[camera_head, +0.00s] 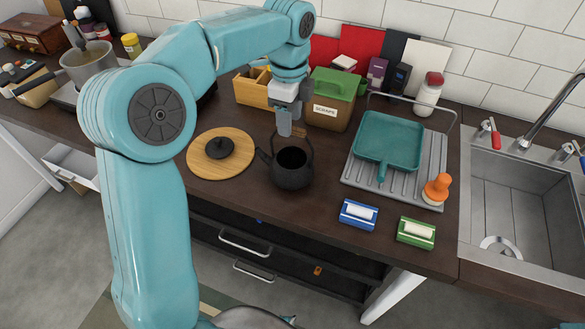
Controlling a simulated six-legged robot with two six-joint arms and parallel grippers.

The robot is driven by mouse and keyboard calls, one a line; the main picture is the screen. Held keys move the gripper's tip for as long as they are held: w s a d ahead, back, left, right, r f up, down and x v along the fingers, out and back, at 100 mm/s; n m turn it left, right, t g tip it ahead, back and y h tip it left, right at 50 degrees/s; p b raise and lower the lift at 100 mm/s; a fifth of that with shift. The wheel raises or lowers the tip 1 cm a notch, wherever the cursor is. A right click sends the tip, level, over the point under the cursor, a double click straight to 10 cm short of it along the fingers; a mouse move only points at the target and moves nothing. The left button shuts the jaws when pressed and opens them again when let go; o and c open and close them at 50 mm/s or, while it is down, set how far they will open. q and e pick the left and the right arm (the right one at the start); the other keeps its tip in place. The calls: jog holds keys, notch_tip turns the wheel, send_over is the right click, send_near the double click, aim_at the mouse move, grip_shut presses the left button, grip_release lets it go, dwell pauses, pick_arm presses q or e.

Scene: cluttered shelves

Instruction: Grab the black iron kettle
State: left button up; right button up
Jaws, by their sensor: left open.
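The black iron kettle (291,170) stands upright on the dark wooden counter, with its top open and its spout pointing left. Its thin handle arches up over the opening. My left gripper (285,126) is open and points down just above the kettle, close to the top of the handle. I cannot tell whether the fingers touch or straddle the handle. A black lid (220,147) lies on a round wooden board (205,167) left of the kettle. My right gripper is not in view.
A green-lidded scraps bin (331,112) stands behind the kettle. A teal pan (388,143) lies on a grey drainboard (358,175) to the right. Blue (357,215) and green (416,233) boxes sit near the front edge. The sink (511,195) is at far right.

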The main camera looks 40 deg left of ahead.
pick_arm(q)
jog(key=shift+s+a+f, duration=0.2)
jog(key=shift+s+f, duration=0.05)
jog(key=shift+f, duration=0.35)
jog(key=f, duration=0.4)
jog(key=shift+w+d, duration=0.25)
jog(key=shift+w, duration=0.1)
jog(key=shift+s+a+f, duration=0.1)
jog(key=shift+s+f, duration=0.05)
jog(key=shift+f, duration=0.25)
jog(key=shift+c, duration=0.3)
grip_shut()
jog(key=shift+r, duration=0.1)
